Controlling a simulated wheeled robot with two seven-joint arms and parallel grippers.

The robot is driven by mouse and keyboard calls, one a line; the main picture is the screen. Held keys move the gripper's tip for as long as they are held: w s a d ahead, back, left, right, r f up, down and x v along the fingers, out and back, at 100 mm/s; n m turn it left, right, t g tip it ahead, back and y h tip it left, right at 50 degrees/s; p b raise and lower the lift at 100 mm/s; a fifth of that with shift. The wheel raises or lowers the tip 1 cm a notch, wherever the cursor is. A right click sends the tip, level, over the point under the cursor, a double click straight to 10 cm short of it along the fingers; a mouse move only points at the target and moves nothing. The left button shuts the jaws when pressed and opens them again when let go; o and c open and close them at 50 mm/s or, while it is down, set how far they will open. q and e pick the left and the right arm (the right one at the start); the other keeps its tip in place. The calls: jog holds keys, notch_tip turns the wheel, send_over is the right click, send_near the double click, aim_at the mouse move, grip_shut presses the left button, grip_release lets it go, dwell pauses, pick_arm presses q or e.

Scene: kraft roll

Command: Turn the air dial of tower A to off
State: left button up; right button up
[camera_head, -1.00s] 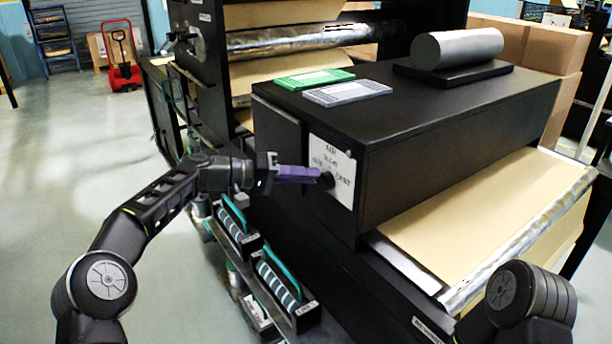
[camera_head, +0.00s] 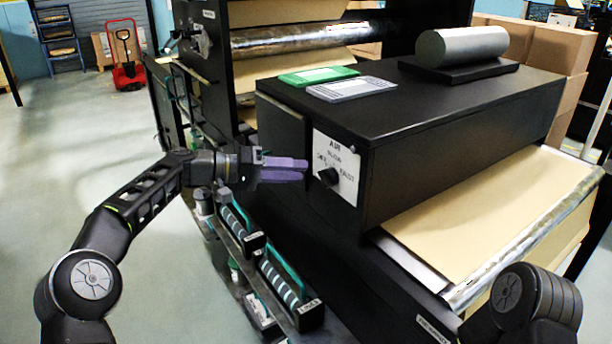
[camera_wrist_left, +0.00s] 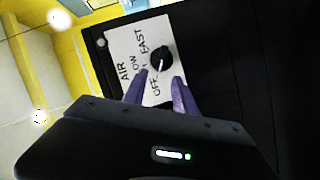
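The air dial (camera_head: 328,177) is a round black knob on a white label plate (camera_head: 345,155) at the end of the black tower box (camera_head: 410,165). The plate reads AIR, with OFF, SLOW and FAST around the knob. In the left wrist view the dial (camera_wrist_left: 160,60) has a white pointer mark that looks turned toward OFF. My left gripper (camera_head: 304,169) is left of the dial, a short gap away. Its purple fingers are apart and empty, and they also show in the left wrist view (camera_wrist_left: 160,82). My right gripper is out of view.
A green pad (camera_head: 318,75) and a grey pad (camera_head: 350,88) lie on the box top, with a grey roll (camera_head: 462,46) on a black base. Racks of tools (camera_head: 280,280) stand below my left arm. Kraft paper (camera_head: 500,215) runs at the right. Open floor is at the left.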

pick_arm(q)
jog(key=v, duration=0.3)
jog(key=shift+s+a+b, duration=0.15)
jog(key=shift+a+b, duration=0.2)
jog(key=shift+a, duration=0.05)
jog(key=s+d+f+n+y, duration=0.1)
jog(key=d+f+y, duration=0.15)
jog(key=f, duration=0.65)
jog(key=s+d+f+n+y, duration=0.1)
jog(key=d+f+n, duration=0.15)
jog(key=f, duration=0.75)
jog(key=s+d+f+g+y, duration=0.1)
jog(key=s+f+y, duration=0.1)
jog(key=s+f, duration=0.5)
jog(key=s+d+f+g+y, duration=0.1)
jog(key=s+f+y, duration=0.15)
jog(key=f, duration=0.85)
jog(key=s+a+f+g+y, duration=0.1)
jog(key=s+f, duration=0.5)
jog(key=s, duration=0.2)
jog(key=s+a+f+y, duration=0.1)
jog(key=s+f, duration=0.5)
jog(key=s, duration=0.3)
jog(key=s+a+f+y, duration=0.1)
jog(key=s+a+f, duration=0.1)
jog(key=s, duration=1.2)
jog(key=shift+s+a+g, duration=0.2)
jog(key=shift+a+g, duration=0.2)
